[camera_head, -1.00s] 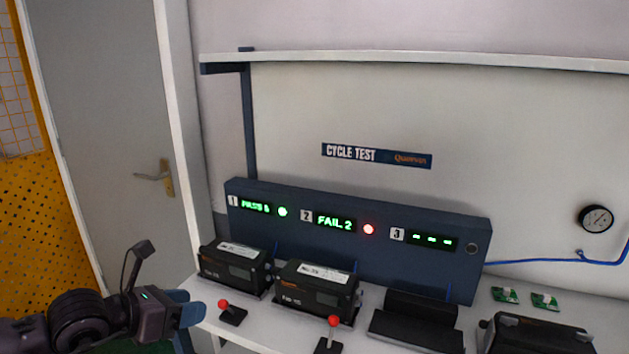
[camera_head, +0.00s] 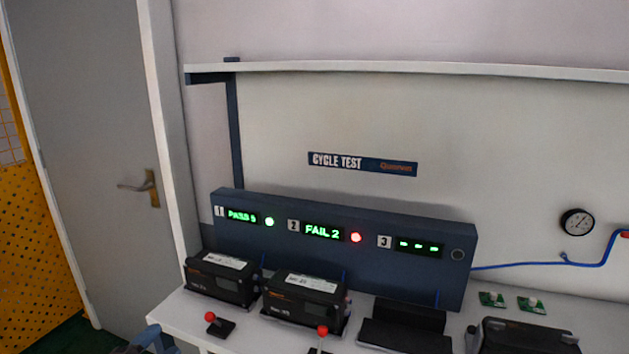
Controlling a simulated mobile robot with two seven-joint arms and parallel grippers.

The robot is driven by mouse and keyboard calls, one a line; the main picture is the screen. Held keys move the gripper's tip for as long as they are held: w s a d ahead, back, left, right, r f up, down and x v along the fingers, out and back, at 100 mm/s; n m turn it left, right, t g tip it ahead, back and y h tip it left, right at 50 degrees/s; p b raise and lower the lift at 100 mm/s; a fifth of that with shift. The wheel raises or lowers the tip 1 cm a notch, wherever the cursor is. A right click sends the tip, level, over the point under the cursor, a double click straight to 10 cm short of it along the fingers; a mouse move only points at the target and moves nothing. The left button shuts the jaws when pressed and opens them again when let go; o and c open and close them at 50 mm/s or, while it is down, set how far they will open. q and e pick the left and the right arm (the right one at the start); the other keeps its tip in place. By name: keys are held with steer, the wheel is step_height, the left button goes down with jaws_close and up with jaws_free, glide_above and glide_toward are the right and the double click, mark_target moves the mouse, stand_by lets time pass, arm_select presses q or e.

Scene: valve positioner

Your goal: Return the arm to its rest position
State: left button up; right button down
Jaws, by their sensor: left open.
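My left gripper (camera_head: 148,341) shows only in part at the bottom edge, left of the bench's front left corner. Its blue fingertips are open, and I see nothing between them. Most of my left arm is below the picture. My right gripper is not in view. The cycle test panel (camera_head: 340,270) stands on the bench, with display 1 (camera_head: 242,216) showing a pass in green, display 2 (camera_head: 322,232) reading FAIL 2 beside a red lamp, and display 3 (camera_head: 418,247) showing dashes.
Two black positioners (camera_head: 222,278) (camera_head: 304,299) sit at stations 1 and 2. Station 3's cradle (camera_head: 405,325) is empty. Red-knobbed levers (camera_head: 210,317) (camera_head: 322,331) stand in front. Another black unit (camera_head: 525,338) and two green boards (camera_head: 492,299) lie right. A door (camera_head: 90,150) is left.

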arm_select(q)
steer(key=s+f+n+g+y, duration=0.5)
steer(key=s+f+n, duration=1)
steer(key=s+f, duration=0.6)
steer(key=shift+s+a+f+g, duration=0.2)
steer(key=shift+s+f+g, duration=0.2)
steer(key=shift+f+g, duration=0.6)
